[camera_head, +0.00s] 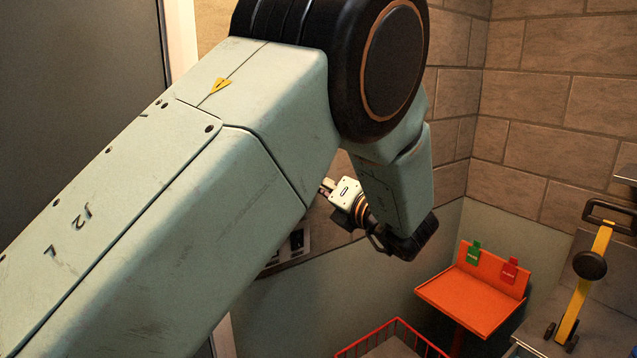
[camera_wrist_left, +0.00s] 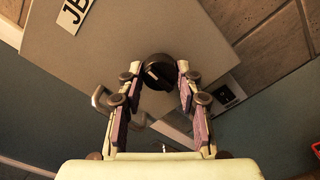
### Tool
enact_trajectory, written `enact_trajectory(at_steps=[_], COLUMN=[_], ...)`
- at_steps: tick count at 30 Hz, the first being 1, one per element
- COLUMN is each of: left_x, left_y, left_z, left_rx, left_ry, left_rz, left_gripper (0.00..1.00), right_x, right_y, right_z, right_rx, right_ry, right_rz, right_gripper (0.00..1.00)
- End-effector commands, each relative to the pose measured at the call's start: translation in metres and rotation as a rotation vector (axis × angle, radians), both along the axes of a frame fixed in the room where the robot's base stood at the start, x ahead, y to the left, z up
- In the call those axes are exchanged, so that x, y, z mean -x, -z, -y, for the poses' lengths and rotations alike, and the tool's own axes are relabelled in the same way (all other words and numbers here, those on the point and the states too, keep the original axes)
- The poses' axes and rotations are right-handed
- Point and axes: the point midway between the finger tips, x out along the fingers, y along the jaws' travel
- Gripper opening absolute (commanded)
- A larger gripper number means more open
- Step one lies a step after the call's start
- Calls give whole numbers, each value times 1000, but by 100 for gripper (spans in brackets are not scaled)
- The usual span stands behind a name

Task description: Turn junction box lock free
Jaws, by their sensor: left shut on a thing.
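The junction box (camera_wrist_left: 110,40) is a grey, flat-fronted box with a white "JB" label (camera_wrist_left: 75,12), seen tilted in the left wrist view. Its lock is a round black knob (camera_wrist_left: 158,72) on the front, with a pale mark across it. My left gripper (camera_wrist_left: 159,70) is shut on this knob, one finger on each side. In the head view the left gripper (camera_head: 327,186) points away at the wall, and my own arm hides the box and knob. My right gripper is not in view.
A metal handle (camera_wrist_left: 100,97) and a panel with a black switch (camera_wrist_left: 224,95) are near the box. In the head view, an orange stand (camera_head: 470,300) with green and red tags, a red wire basket (camera_head: 395,330) and a yellow lever (camera_head: 575,310) are at the lower right.

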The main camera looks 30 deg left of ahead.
Motion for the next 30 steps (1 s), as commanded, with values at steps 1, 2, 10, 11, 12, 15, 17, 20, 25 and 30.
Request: enact_trajectory(at_steps=[1,2,10,11,12,15,17,20,25,30], left_x=[1,1,0,0,0,0,0,-1,-1,-1], left_y=[-3,-3,-4,-5,-5,-5,-5,-5,-5,-6], left_z=[-2,-2,-1,-1,-1,-1,-1,-1,-1,-1], left_rx=[-2,-2,-5,-7,-10,-21,-33,-57,-113,-175], left_ry=[-7,-7,-3,-4,-4,-4,-3,-2,-3,-3], left_rz=[6,6,3,1,-6,-32,-58,-115,-245,-396], left_gripper=[8,5,3,3,3,3,3,3,3,3], right_x=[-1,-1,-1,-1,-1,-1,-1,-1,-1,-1], right_y=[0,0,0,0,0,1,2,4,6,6], right_z=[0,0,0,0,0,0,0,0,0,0], right_rx=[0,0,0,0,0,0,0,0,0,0], right_ry=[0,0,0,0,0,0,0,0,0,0], right_rz=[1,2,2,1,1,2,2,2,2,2], right_gripper=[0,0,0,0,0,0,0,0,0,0])
